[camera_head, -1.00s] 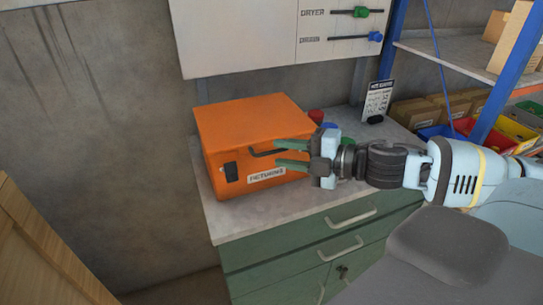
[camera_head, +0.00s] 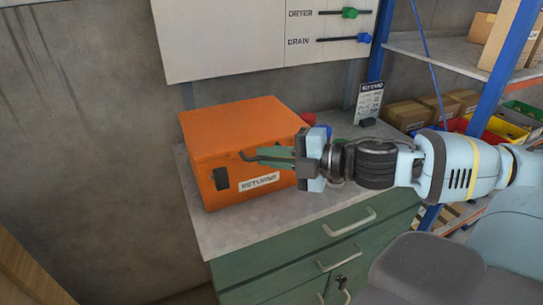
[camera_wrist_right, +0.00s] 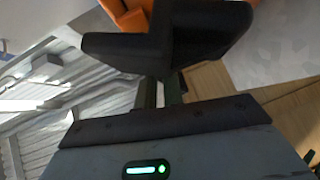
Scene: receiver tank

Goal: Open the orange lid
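The orange box (camera_head: 215,190) with a "RETURNS" label stands on the cabinet top against the wall. Its orange lid (camera_head: 240,120) lies flat and looks closed. A dark bar handle (camera_head: 247,156) sticks out at the lid's front edge, and its right part is hidden by my fingers. My right gripper (camera_head: 268,158) reaches in from the right, its green fingers close together on the handle. In the right wrist view the fingers (camera_wrist_right: 162,92) come together at the large dark handle (camera_wrist_right: 165,40), with orange behind it. My left gripper is not in view.
The grey cabinet top (camera_head: 235,237) has bare room in front of the box. Red and blue items stand right of the box, partly behind my gripper. A wall panel (camera_head: 230,40) hangs above. A blue-post shelf (camera_head: 500,70) with boxes is at the right.

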